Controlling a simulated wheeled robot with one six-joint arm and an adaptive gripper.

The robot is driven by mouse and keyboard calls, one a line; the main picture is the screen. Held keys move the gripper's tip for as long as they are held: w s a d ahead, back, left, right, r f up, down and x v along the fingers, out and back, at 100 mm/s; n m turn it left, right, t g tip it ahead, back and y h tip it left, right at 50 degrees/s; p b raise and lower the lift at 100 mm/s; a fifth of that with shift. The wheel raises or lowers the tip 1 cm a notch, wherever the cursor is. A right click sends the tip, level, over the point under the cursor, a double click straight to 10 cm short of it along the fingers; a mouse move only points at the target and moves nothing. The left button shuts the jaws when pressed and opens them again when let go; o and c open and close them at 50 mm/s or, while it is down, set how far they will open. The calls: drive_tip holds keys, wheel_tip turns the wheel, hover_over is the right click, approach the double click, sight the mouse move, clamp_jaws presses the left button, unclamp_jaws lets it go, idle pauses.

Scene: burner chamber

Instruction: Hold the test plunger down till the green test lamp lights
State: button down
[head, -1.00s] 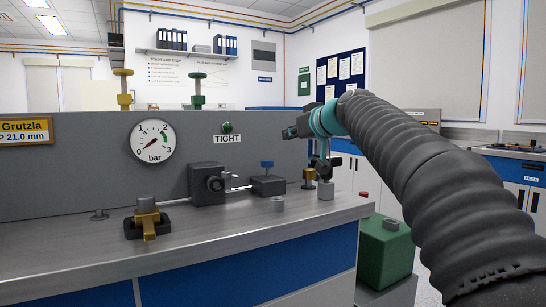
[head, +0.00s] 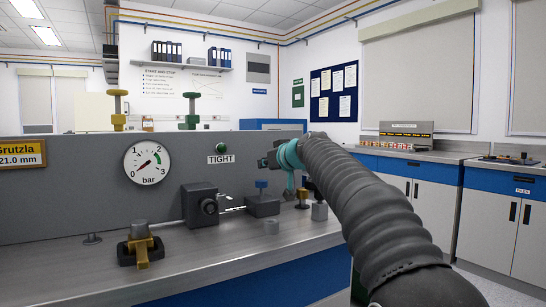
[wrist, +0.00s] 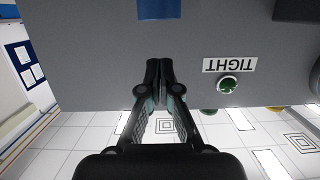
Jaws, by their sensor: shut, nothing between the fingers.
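A blue-capped plunger (head: 261,184) stands upright on a dark block on the bench; I take it as the test plunger. In the wrist view, its blue cap (wrist: 158,8) shows at the top edge. My gripper (head: 266,162) is shut and empty, just above the cap in the head view, with a visible gap. In the wrist view the closed fingertips (wrist: 158,65) lie against the grey panel behind, clear of the cap. The green test lamp (head: 221,147) above the TIGHT label looks dark green and unlit; it also shows in the wrist view (wrist: 228,86).
The grey panel (head: 75,188) carries a bar gauge (head: 147,162).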

sight(265, 200)
drive_tip(key=shift+s+d+f+b, duration=0.15)
drive_tip(key=shift+f+b, duration=0.15)
drive_tip(key=shift+f, duration=1.4)
wheel_tip(265, 200, down, 3)
drive_tip(key=b, duration=0.4)
drive_tip(key=shift+f, duration=0.45)
idle(1.1)
wheel_tip(265, 200, up, 5)
drive_tip(key=p, duration=0.4)
drive_tip(key=shift+r, duration=0.1)
drive_tip(key=b+v, duration=0.3)
drive_tip(key=v, duration=0.7)
